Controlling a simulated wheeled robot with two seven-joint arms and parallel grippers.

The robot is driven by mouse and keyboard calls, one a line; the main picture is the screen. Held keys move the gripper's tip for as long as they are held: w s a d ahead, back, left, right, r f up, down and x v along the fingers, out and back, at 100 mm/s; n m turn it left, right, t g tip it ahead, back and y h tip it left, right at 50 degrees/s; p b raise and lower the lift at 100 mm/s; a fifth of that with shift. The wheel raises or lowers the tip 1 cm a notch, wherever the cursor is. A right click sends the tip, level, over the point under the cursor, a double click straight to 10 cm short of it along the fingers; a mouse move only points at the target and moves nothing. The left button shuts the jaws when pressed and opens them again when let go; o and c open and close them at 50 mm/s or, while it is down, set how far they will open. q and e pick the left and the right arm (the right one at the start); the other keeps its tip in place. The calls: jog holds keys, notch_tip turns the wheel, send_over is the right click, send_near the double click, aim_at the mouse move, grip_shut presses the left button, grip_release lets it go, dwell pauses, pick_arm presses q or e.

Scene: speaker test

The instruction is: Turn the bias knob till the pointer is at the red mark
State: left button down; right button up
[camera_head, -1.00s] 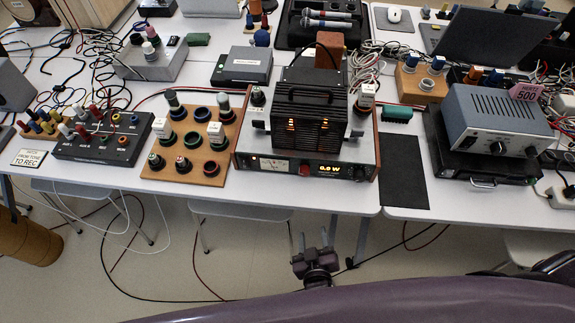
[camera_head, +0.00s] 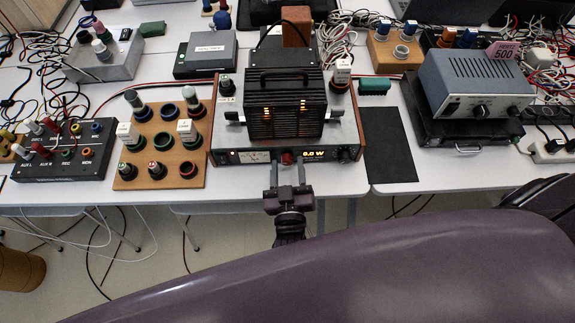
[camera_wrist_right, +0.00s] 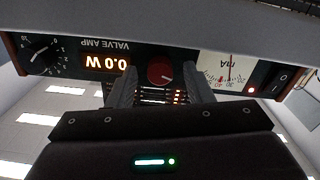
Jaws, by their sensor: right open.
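The valve amp (camera_head: 230,158) stands at the table's front edge, with a lit display reading 0.0 W. A red knob (camera_head: 288,157) is on its front panel between the mA meter (camera_head: 255,156) and the display. My right gripper (camera_head: 288,168) is open in front of the red knob. In the right wrist view, which is upside down, the red knob (camera_wrist_right: 160,73) appears between the two open fingers, with gaps on both sides. My left gripper is not in view.
A black knob (camera_head: 344,155) sits at the panel's right end. A wooden board with coloured rings (camera_head: 125,175) stands left of the amp. A dark mat (camera_head: 389,150) lies to its right, then a blue-grey unit (camera_head: 474,85).

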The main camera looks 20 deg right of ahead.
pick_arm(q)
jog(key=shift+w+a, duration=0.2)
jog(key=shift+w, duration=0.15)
pick_arm(e)
jog(key=c, duration=1)
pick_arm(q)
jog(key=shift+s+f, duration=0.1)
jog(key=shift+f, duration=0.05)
pick_arm(e)
jog(key=m+b, duration=0.2)
jog(key=m, duration=0.2)
jog(key=shift+f, duration=0.15)
jog(key=m+b, duration=0.1)
jog(key=m, duration=0.3)
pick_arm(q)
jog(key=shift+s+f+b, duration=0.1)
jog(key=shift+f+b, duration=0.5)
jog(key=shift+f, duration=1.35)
pick_arm(e)
jog(key=shift+m, duration=0.9)
